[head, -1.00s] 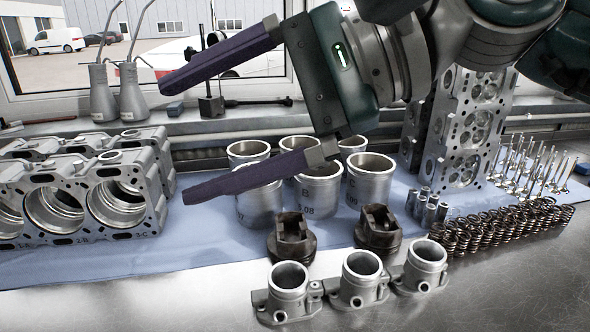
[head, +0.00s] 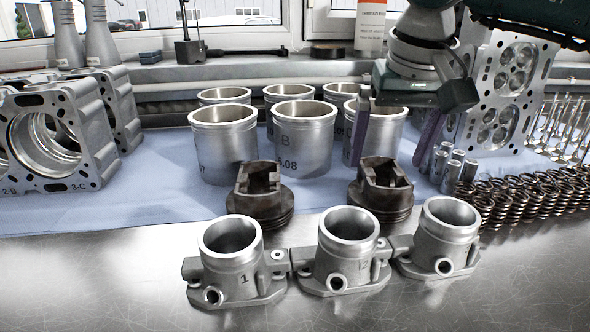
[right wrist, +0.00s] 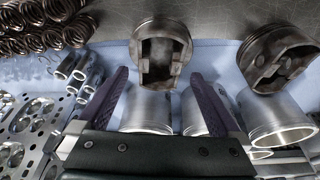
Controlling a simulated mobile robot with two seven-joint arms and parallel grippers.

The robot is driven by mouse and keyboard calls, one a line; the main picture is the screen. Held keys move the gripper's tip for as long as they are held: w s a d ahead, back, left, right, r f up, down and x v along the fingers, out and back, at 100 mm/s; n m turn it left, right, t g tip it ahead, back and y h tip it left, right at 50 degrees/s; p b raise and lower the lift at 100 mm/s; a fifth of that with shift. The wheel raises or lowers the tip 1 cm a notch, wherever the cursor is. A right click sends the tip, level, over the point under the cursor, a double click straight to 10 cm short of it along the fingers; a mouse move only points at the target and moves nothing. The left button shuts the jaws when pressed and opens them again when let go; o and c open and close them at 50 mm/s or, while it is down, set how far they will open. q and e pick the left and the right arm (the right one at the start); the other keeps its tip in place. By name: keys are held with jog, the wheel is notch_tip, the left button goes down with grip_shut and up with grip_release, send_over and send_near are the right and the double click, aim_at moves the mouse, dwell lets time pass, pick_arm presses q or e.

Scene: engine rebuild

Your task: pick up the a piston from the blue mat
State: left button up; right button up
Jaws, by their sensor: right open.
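Two dark brown pistons stand near the front edge of the blue mat (head: 150,188). The left piston (head: 262,206) also shows at the upper right of the right wrist view (right wrist: 268,72). The right piston (head: 381,203) also shows in the right wrist view (right wrist: 184,38), ahead of the fingers. My right gripper (head: 389,166) is open and points down, its two purple fingers apart, above and behind the right piston. In the right wrist view the open right gripper (right wrist: 160,74) has nothing between its fingertips. My left gripper is not in view.
Several metal cylinder liners (head: 304,140) stand close behind the pistons. Three flanged housings (head: 340,262) stand in front. Small metal sleeves (head: 446,167) and coil springs (head: 510,196) lie to the right, before an upright cylinder head (head: 500,85). An engine block (head: 85,130) stands left.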

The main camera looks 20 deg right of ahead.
aim_at(384, 171)
jog(key=x, duration=0.3)
jog(key=shift+s+a+f, duration=0.1)
jog(key=shift+s, duration=0.15)
jog(key=shift+w+f, duration=0.2)
jog(key=shift+f, duration=0.25)
jog(key=shift+r, duration=0.1)
grip_shut()
